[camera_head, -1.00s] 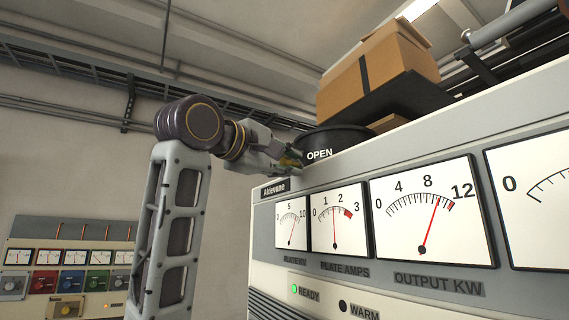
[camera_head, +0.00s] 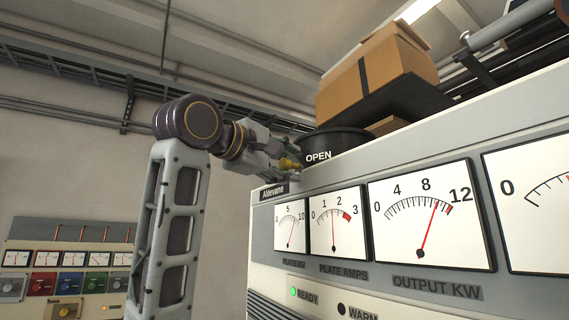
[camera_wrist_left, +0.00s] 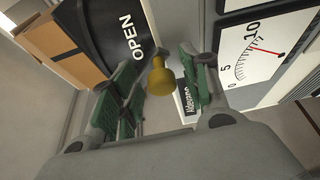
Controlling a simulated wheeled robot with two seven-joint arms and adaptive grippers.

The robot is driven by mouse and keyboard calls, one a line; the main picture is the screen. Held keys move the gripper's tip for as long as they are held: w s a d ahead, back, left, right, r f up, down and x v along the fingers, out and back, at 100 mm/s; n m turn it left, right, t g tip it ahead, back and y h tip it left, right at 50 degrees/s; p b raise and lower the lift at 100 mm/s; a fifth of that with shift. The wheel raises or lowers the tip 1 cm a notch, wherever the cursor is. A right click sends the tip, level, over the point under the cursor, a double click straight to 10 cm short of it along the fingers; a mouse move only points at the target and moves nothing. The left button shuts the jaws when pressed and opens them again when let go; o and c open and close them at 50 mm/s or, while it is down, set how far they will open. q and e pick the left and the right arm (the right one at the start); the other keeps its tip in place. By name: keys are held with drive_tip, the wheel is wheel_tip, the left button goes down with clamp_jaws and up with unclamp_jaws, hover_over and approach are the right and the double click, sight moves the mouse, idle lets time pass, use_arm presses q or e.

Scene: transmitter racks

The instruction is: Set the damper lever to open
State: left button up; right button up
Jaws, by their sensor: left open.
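A black round drum marked OPEN (camera_head: 335,142) sits on top of the grey rack, at its left end. A yellow knob (camera_head: 289,163), which looks like the end of the damper lever, sticks out beside the drum. In the left wrist view the yellow knob (camera_wrist_left: 160,78) stands between the two green-padded fingers of my left gripper (camera_wrist_left: 155,85), and the word OPEN shows on the drum (camera_wrist_left: 110,35) behind. My left gripper (camera_head: 282,160) is open around the knob; contact cannot be made out. The lever's shaft is mostly hidden. My right gripper is not in view.
The grey rack (camera_head: 267,240) carries large dial meters and stands close below my left gripper. A cardboard box (camera_head: 375,75) rests on a dark surface behind the drum. A control panel (camera_head: 65,285) is at the lower left. The wall side left of the rack is free.

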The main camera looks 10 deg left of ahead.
use_arm(q)
drive_tip(key=v, duration=1.2)
drive_tip(key=shift+w+f, duration=0.1)
idle(0.6)
